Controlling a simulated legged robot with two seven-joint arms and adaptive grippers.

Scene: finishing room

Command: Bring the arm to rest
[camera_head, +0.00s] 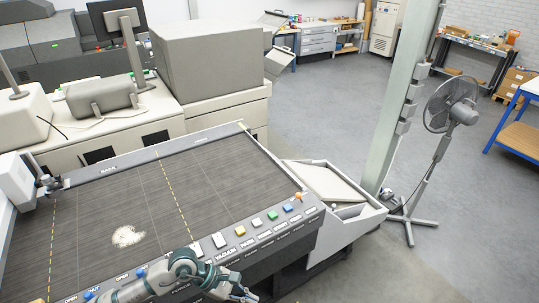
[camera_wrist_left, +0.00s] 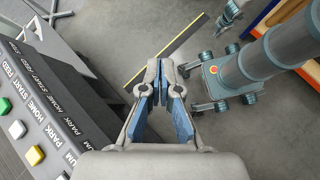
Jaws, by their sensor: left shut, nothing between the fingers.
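My left arm (camera_head: 160,280) reaches in along the front edge of the machine's dark table at the bottom of the head view. Its left gripper (camera_head: 240,290) is low beside the front control panel, near the bottom edge of the picture. In the left wrist view, the left gripper (camera_wrist_left: 159,75) points down over the grey floor. Its fingertips are together with nothing between them. The panel lies to its left and does not touch the fingers.
The control panel (camera_head: 262,232) carries coloured buttons, also seen in the wrist view (camera_wrist_left: 35,155). A bin (camera_head: 340,212), post (camera_head: 400,90) and fan (camera_head: 450,103) stand right. Floor beyond is open.

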